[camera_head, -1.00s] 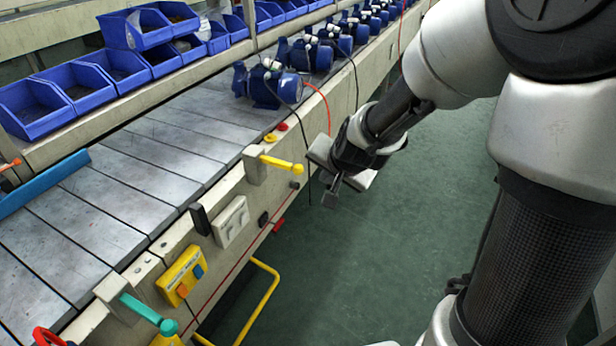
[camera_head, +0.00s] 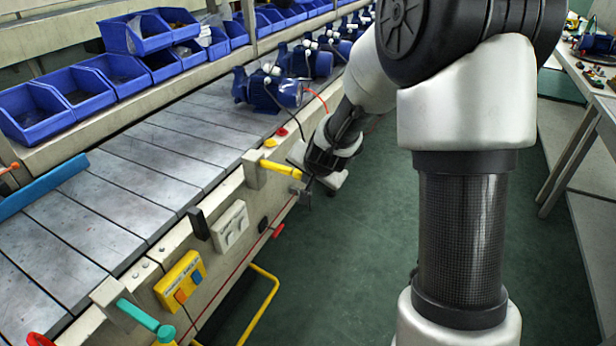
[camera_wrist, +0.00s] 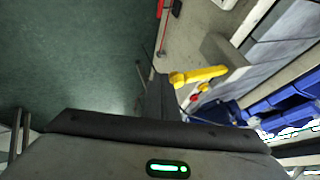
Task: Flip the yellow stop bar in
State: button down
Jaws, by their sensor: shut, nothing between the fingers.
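The yellow stop bar (camera_head: 281,168) sticks out from a pale block on the line's side rail, pointing outward over the aisle. It also shows in the wrist view (camera_wrist: 200,75), above the dark edge of my gripper's body. My gripper (camera_head: 304,192) is shut and empty, right beside the bar's outer end, on its aisle side. I cannot tell whether it touches the bar.
A teal lever (camera_head: 138,314) and a yellow button box (camera_head: 181,281) sit on the near rail. Blue pumps (camera_head: 268,90) stand on the line behind the bar. A yellow tube rail (camera_head: 262,309) juts out low. The green floor aisle is clear.

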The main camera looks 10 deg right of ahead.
aim_at(271, 169)
jog(key=w+a+p, duration=0.4)
jog(key=a+p, duration=0.1)
jog(key=w+a+p, duration=0.2)
jog(key=a, duration=0.1)
jog(key=shift+a+r, duration=0.1)
jog(key=shift+r, duration=0.05)
jog(key=shift+a, duration=0.2)
jog(key=shift+w, duration=0.1)
